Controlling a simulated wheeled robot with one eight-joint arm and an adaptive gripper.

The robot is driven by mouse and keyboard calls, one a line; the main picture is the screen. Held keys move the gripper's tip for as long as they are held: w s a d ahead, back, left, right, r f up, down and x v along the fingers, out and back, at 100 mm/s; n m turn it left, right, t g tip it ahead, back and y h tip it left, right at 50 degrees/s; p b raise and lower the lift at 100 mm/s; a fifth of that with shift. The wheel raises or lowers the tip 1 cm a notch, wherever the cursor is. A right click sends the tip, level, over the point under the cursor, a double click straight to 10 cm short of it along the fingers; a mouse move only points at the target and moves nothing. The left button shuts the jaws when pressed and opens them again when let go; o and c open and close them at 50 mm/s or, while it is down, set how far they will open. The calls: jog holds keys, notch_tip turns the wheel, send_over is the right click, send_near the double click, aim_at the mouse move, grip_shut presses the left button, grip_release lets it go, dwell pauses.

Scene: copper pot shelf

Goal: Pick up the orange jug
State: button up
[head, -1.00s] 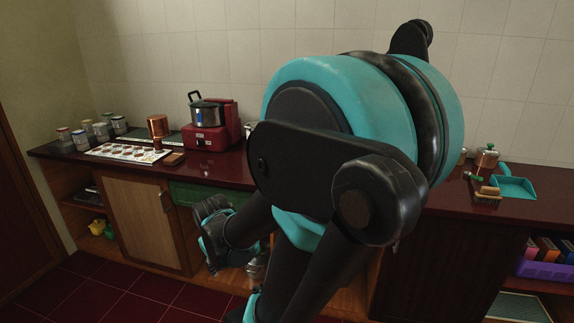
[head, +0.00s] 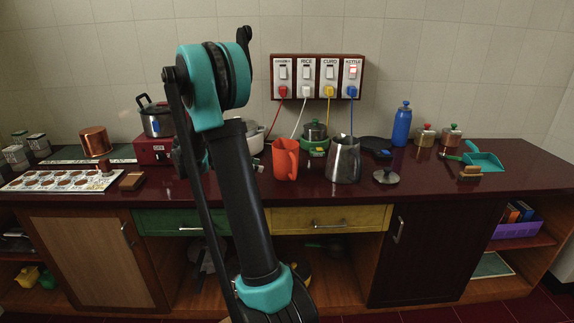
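The orange jug (head: 286,160) stands upright on the dark red counter (head: 330,200), right of my raised arm in the head view. My arm rises from the bottom of the view and bends at the top, left of the orange jug. My gripper's fingers do not show; the arm hides what lies behind it.
A switch panel (head: 318,77) with coloured cords hangs behind the jug. A green-based pot (head: 315,138) and white cooker (head: 252,139) stand behind it. A round-based metal tool (head: 386,177) lies to the right. Drawers (head: 328,220) sit below; the counter's front strip is clear.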

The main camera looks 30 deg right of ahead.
send_near(295, 174)
jog(key=x, duration=0.2)
jog(key=w+x, duration=0.1)
jog(key=x, duration=0.2)
jog(key=shift+w+d+f, duration=0.1)
jog(key=shift+d+f, duration=0.05)
jog(key=shift+x, duration=2.6)
jog(key=shift+c, duration=0.2)
grip_shut()
